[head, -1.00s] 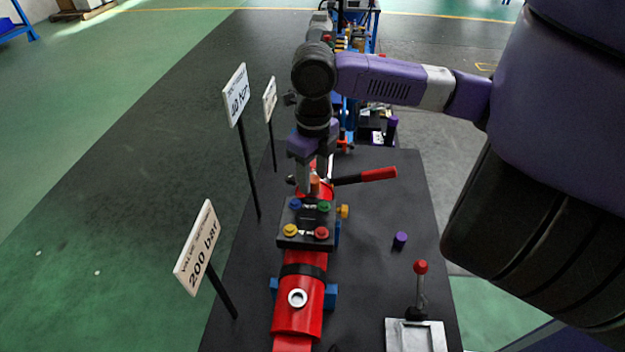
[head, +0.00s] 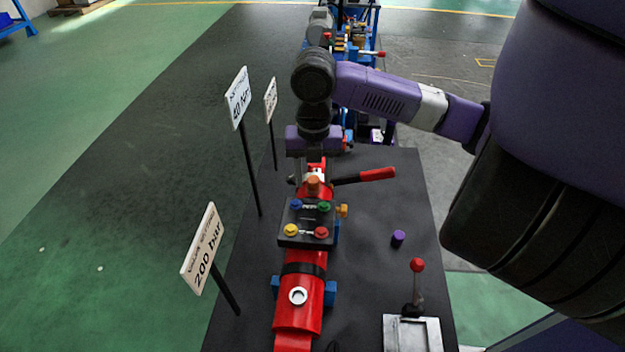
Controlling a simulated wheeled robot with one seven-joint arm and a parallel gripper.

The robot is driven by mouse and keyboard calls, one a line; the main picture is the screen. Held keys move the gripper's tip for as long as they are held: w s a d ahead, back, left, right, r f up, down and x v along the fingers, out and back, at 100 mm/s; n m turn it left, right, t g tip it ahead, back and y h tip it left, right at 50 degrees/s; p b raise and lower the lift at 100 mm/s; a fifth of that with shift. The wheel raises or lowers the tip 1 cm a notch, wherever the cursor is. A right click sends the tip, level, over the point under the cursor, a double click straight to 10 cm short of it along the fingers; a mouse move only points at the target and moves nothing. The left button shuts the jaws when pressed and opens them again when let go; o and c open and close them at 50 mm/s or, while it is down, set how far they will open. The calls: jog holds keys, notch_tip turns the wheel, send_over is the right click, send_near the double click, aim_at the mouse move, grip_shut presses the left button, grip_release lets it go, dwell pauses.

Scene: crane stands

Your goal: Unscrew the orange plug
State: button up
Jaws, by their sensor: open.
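The orange plug (head: 313,184) stands upright on the red cylinder body (head: 312,259), just behind the dark block (head: 306,220) with coloured knobs. My gripper (head: 311,176) is open and points down, just behind and above the plug. Its left finger shows left of the plug; the right finger is partly hard to make out against the red parts. I see a gap between the plug and the gripper's palm, and nothing held. A second, yellow-orange knob (head: 342,210) sticks out of the block's right side.
A pump lever with a red grip (head: 377,174) reaches right, close to my gripper. A purple cap (head: 398,238) and a red-knobbed lever (head: 417,280) stand on the dark table (head: 376,290).

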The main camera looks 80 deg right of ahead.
jog(key=m+p, duration=0.1)
jog(key=m, duration=0.4)
jog(key=m+p, duration=0.1)
jog(key=m, duration=0.2)
jog(key=shift+r+m, duration=0.1)
jog(key=shift+m, duration=0.2)
jog(key=shift+m+p, duration=0.3)
jog(key=shift+m, duration=0.9)
jog(key=shift+c, duration=0.5)
grip_shut()
